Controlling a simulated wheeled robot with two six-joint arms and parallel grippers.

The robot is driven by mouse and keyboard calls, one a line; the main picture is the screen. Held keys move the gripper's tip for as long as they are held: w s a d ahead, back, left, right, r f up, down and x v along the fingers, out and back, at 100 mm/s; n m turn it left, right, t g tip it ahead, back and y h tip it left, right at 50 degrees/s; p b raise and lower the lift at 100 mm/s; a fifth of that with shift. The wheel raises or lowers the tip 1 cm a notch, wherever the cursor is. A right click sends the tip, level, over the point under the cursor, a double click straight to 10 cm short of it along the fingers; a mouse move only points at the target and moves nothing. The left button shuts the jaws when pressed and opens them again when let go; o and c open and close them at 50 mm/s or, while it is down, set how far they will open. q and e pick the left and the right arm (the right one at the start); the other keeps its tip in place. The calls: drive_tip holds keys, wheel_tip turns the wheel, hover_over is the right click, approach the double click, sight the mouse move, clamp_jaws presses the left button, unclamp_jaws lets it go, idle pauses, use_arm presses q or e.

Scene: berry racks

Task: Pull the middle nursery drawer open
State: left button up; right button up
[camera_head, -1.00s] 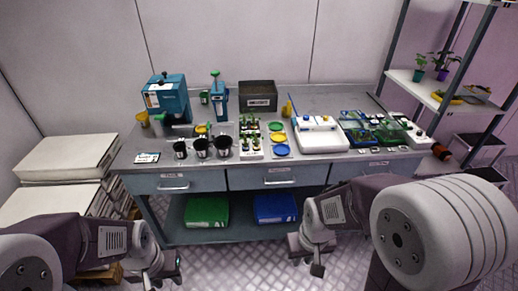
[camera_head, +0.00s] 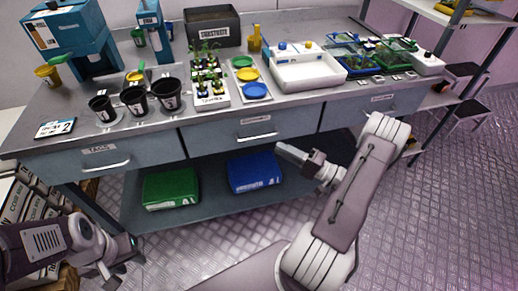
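The middle nursery drawer (camera_head: 215,142) has a grey front with a label above a pale bar handle (camera_head: 258,136). It looks shut, flush with the bench front. My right gripper (camera_head: 284,151) is just right of and below that handle in the picture, pointing left towards the drawer front. It seems apart from the handle; only one finger shows clearly, so its opening cannot be told. My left gripper (camera_head: 121,262) is low at the left, below the left drawer (camera_head: 125,150) and away from the middle one. Its fingers look spread and empty.
The benchtop holds black pots (camera_head: 134,100), a seedling tray (camera_head: 209,93), coloured dishes and a white device (camera_head: 305,70). A green bin (camera_head: 170,189) and a blue bin (camera_head: 254,172) sit on the lower shelf. Stacked boxes (camera_head: 28,205) stand at the left. Floor in front is clear.

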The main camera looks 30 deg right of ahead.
sight(259, 137)
drive_tip(key=x, duration=0.9)
drive_tip(key=shift+a+r, duration=0.15)
drive_tip(key=shift+r, duration=0.05)
clamp_jaws()
idle(1.0)
